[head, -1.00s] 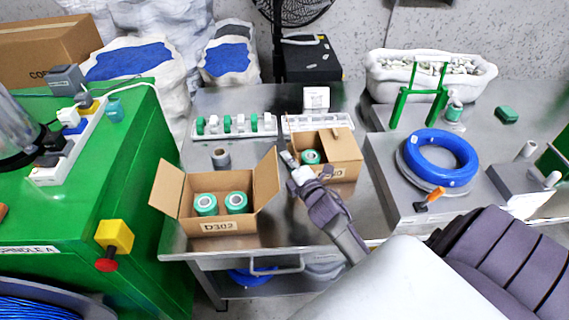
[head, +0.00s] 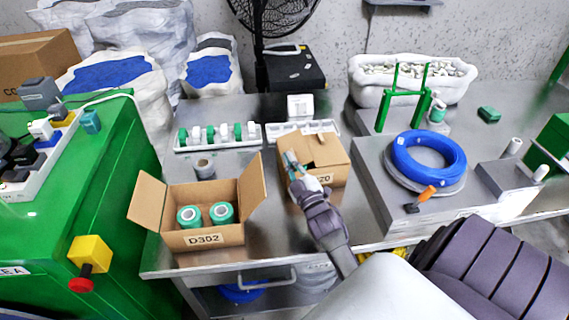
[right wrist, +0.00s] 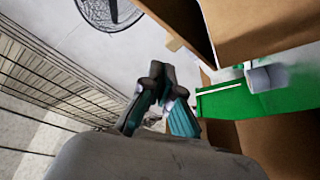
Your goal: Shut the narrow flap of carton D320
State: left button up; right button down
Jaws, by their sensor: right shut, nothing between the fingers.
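Carton D320 (head: 338,174) stands on the steel table, its label partly covered by my right gripper (head: 290,157). That gripper is shut and empty at the carton's left side, by its upper edge; I cannot tell if it touches the cardboard. The green roll inside is no longer visible. In the right wrist view the shut fingers (right wrist: 160,72) show close to brown cardboard (right wrist: 270,28); which flap that is, I cannot tell. My left gripper is out of view.
A white rack (head: 218,146) lies at the back. A blue cable coil (head: 428,157) lies on a raised plate to the right.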

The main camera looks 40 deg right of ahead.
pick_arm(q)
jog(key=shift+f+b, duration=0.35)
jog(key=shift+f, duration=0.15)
pick_arm(e)
jog(key=shift+s+d+f+m+h, duration=0.35)
jog(key=shift+d+m, duration=0.25)
jog(key=shift+m, duration=0.25)
jog(key=shift+s+d+f+m+h, duration=0.35)
jog(key=shift+d+m, duration=0.2)
jog(key=shift+m, duration=0.3)
jog(key=shift+d+f, duration=0.1)
jog(key=shift+f, duration=0.05)
